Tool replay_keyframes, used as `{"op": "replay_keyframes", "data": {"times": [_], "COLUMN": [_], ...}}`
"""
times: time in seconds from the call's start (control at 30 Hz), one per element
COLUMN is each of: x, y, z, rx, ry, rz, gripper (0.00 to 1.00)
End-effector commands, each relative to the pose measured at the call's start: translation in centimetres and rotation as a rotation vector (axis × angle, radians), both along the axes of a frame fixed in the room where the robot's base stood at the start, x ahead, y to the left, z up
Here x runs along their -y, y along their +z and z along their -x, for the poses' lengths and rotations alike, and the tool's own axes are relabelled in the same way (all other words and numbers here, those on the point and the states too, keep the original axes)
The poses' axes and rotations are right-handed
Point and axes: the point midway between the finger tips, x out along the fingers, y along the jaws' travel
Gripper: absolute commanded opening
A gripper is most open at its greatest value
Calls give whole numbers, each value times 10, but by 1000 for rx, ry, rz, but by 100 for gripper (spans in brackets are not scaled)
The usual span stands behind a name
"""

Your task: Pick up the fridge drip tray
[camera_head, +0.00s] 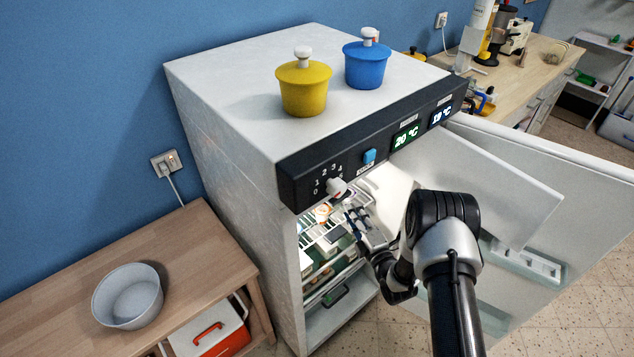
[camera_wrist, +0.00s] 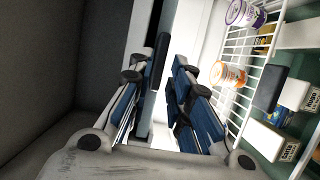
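The open fridge (camera_head: 225,130) has a lit interior. I cannot clearly make out which part inside is the drip tray. A small dark green item (camera_head: 336,295) shows low inside, below the shelves, and may be a handle or tray edge. My gripper (camera_head: 365,225) is at the upper front of the opening, just under the control panel. In the wrist view, the gripper (camera_wrist: 170,68) has its fingers close together with a narrow pale strip between the pads. I cannot tell whether that strip is held or lies behind them.
A white wire shelf (camera_wrist: 236,85) holds jars and boxes, right of the fingers in the wrist view. The fridge door (camera_head: 550,200) stands open at right. Yellow (camera_head: 303,90) and blue (camera_head: 367,66) pots stand on top. A bowl (camera_head: 128,297) sits on the wooden bench at left.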

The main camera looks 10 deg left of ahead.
Motion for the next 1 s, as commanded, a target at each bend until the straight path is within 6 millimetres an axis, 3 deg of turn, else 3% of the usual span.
{"op": "replay_keyframes", "data": {"times": [0.2, 0.37, 0.6, 0.9, 1.0], "x": [-23, -30, -31, -31, -30], "y": [-3, -2, -1, -1, -1], "z": [-24, -36, -38, -38, -38], "rx": [4, 1, -1, 0, 0], "ry": [2, 1, 0, 0, 0], "rz": [0, -1, -1, 0, 0], "gripper": [18, 18, 18, 0, 0]}}
